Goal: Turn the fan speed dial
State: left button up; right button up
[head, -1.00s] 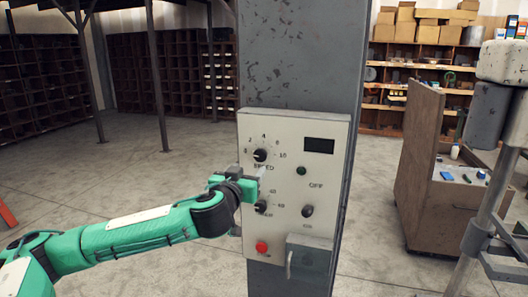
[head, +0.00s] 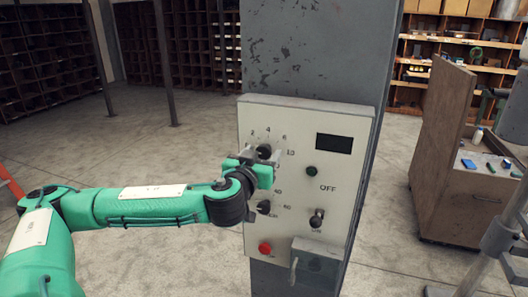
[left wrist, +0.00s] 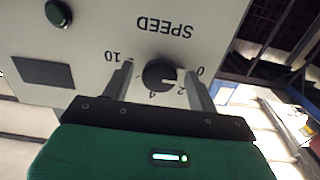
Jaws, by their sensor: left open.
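The fan speed dial is a round black knob (head: 263,151) at the upper left of a pale control panel (head: 345,190). In the left wrist view the dial (left wrist: 158,74) appears upside down under the word SPEED, with numbers from 0 to 10 around it. A light mark on it points toward the 2 side. My left gripper (head: 262,160) is open, with one finger on each side of the dial. In the left wrist view a gap shows between the dial and each finger. The gripper covers part of the panel just below the dial. My right gripper is not in view.
Below the dial are a second black knob (head: 264,207), a red button (head: 265,248) and a black switch (head: 316,218). A green lamp (head: 311,171) and dark display (head: 334,143) lie right. A grey box (head: 316,262) juts out at the panel's bottom.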

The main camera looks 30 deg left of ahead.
pick_arm(q)
jog(key=shift+c, duration=0.2)
jog(key=c, duration=0.9)
jog(key=shift+c, duration=0.2)
